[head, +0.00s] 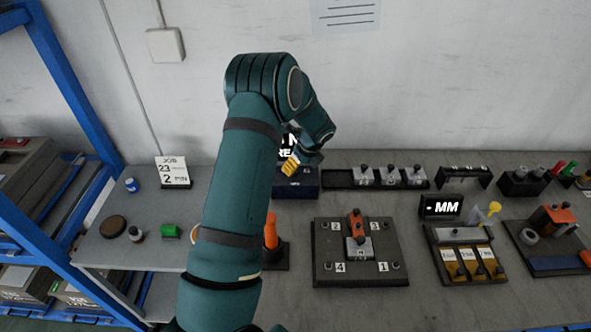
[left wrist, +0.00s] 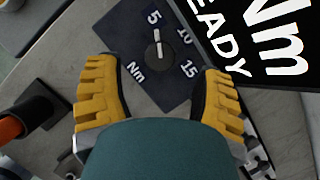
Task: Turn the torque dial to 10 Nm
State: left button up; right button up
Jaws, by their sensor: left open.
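The torque dial (left wrist: 158,52) is a small dark knob with a white pointer line, on a dark blue plate (left wrist: 128,28) marked 5, 10, 15 and Nm. The pointer is directed at about the 5. In the head view the dial's dark box (head: 303,187) stands against the back of the bench, partly hidden by my arm. My left gripper (left wrist: 160,72) is open, its two yellow fingers apart on either side of the dial and not touching it. In the head view the left gripper (head: 290,165) is just above the box. My right gripper is not in view.
A display (left wrist: 265,40) reading Nm and READY stands beside the dial. A dark stand with an orange handle (head: 271,232) is in front of the box. A fixture plate (head: 330,268) with numbered corners lies to the right. A dark rack (head: 340,180) with blocks is close by.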

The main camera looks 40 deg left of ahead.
pick_arm(q)
jog(key=shift+x, duration=1.85)
grip_shut()
